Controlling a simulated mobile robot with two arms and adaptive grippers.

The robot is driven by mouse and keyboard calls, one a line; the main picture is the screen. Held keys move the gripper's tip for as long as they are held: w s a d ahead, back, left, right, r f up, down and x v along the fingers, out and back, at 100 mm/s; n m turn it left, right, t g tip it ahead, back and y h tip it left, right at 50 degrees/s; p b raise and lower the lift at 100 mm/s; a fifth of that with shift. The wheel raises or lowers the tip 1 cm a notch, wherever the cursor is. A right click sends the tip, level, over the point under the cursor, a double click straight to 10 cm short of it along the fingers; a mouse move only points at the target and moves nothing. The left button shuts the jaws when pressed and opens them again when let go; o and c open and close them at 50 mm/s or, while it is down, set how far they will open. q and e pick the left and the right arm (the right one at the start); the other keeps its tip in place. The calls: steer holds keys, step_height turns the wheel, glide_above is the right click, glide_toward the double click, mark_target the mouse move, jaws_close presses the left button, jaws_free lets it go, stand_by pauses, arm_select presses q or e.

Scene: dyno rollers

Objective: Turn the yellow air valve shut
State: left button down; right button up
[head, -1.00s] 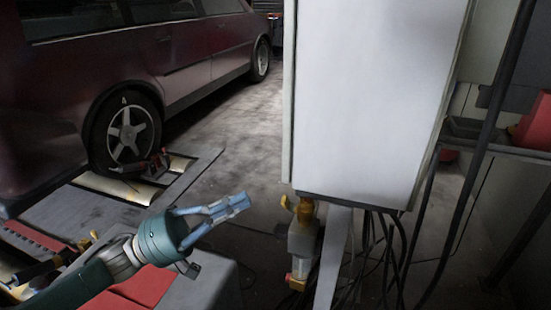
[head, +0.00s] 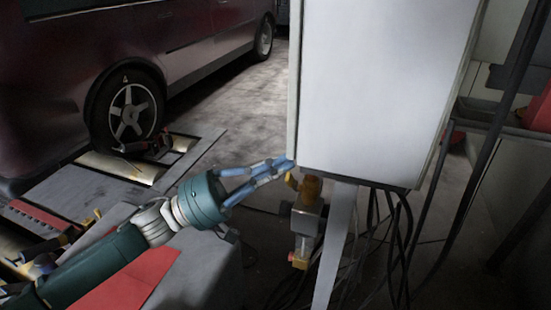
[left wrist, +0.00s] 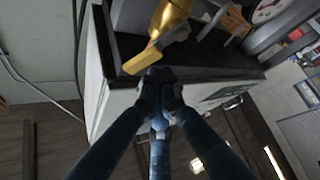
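The yellow air valve (head: 311,187) is on the fitting under the white cabinet, with its short yellow handle (head: 291,182) pointing left. In the left wrist view the yellow valve handle (left wrist: 146,58) is just ahead of my fingertips. My left gripper (head: 284,165) is at the cabinet's lower left corner, slightly above and left of the handle. Its blue fingers come together at the tips (left wrist: 160,77), with nothing seen between them. I cannot tell whether the tips touch the handle or the cabinet. My right gripper is not in view.
The white cabinet (head: 382,90) hangs above the valve. Its grey post (head: 335,245) and dark hanging cables (head: 395,240) are right of the valve. A dark red car (head: 165,55) stands on rollers at the left. The floor behind the gripper is clear.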

arm_select(q)
steer(key=shift+s+f, duration=0.25)
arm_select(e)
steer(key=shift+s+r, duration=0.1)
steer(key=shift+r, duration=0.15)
